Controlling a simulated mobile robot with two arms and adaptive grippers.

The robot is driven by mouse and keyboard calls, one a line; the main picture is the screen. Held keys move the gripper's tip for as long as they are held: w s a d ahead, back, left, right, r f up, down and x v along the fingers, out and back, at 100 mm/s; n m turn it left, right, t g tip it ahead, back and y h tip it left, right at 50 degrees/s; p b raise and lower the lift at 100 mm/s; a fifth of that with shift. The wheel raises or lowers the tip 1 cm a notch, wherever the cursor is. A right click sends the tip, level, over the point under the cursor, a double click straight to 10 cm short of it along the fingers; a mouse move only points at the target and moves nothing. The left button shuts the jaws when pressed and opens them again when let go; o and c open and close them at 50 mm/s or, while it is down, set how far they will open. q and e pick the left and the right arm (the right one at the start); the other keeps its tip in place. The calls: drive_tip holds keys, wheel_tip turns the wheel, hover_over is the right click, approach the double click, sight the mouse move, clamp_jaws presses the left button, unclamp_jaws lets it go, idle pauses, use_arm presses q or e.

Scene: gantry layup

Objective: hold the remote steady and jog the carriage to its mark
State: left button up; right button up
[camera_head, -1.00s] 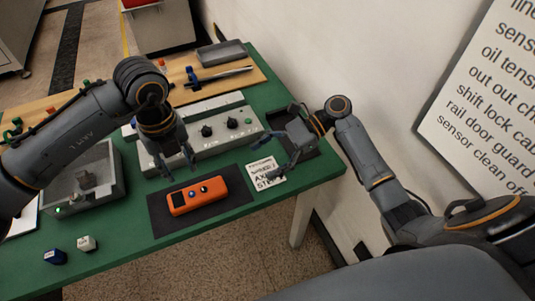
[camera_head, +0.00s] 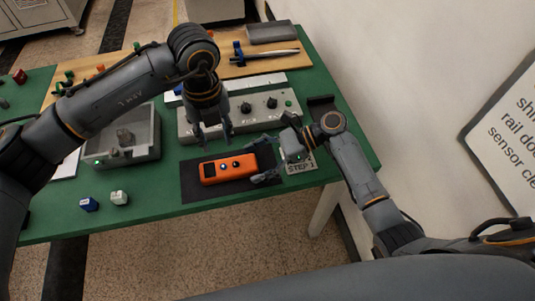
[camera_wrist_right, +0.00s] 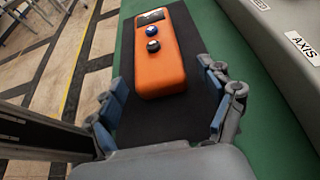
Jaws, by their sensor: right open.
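The orange remote (camera_head: 228,168) lies flat on a dark mat (camera_head: 197,190), a dark screen at one end and small round buttons near its middle. The right wrist view shows it too (camera_wrist_right: 160,65). My right gripper (camera_head: 262,162) is open just right of the remote; its fingers (camera_wrist_right: 163,100) sit apart on either side of the mat near the remote's near end, not touching it. My left gripper (camera_head: 217,142) points down behind the remote, fingers apart and empty. A grey box (camera_head: 142,155) at left holds a small grey block; I cannot tell whether it is the carriage.
A grey control panel (camera_head: 258,122) with dark knobs stands behind the remote. A wall is on the right.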

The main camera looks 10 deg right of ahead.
drive_tip(key=shift+a, duration=0.15)
drive_tip(key=c, duration=1.5)
drive_tip(key=shift+o, duration=0.2)
drive_tip(key=o, duration=1.5)
drive_tip(key=shift+c, duration=0.2)
